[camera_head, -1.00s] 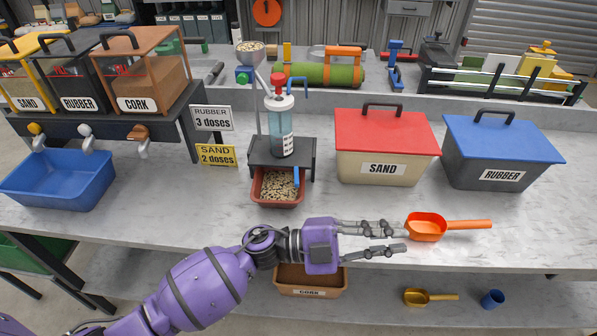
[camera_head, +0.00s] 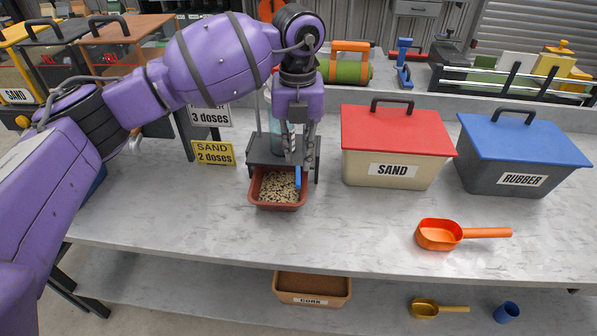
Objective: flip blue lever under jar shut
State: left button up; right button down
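The jar (camera_head: 274,135) stands on a dark stand (camera_head: 262,152) and is mostly hidden behind my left arm and gripper. The blue lever (camera_head: 298,178) hangs down at the stand's front right, over the red tray. My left gripper (camera_head: 300,165) points down in front of the stand, with its fingertips just above or beside the lever. Its two fingers look a little apart, and nothing shows held between them. I cannot tell whether they touch the lever. My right gripper is not in view.
The red tray (camera_head: 277,206) under the stand holds speckled grains. A sand box (camera_head: 392,150) with a red lid and a rubber box (camera_head: 515,158) with a blue lid stand to the right. An orange scoop (camera_head: 440,235) lies in front. The table's front middle is clear.

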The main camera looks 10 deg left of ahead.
aim_at(298, 177)
pick_arm(q)
notch_tip(298, 177, down, 7)
jog(key=shift+d+r, duration=0.1)
jog(key=shift+r, duration=0.1)
grip_shut()
